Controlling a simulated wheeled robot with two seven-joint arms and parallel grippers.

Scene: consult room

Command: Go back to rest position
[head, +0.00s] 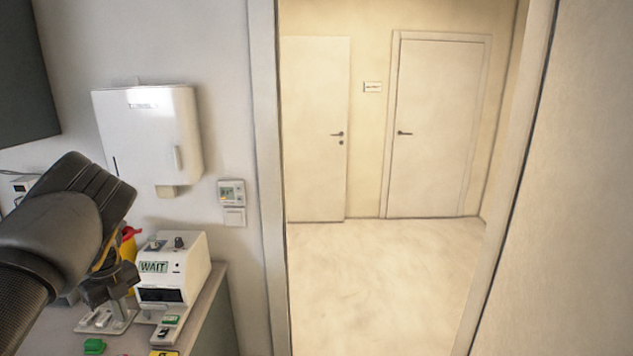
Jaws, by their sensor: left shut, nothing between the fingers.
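My left arm comes in from the left edge. My left gripper (118,292) is shut and empty at the end of it, above the counter and just left of a white device with a "WAIT" sign. The arm hides part of the counter and some things behind it. My right gripper is not in view.
The white "WAIT" device (180,275) stands on the counter (212,310). A green block (94,346) lies near the front. A white dispenser (150,135) and a small wall panel (232,192) hang above. An open doorway shows clear hallway floor (385,280) and two closed doors.

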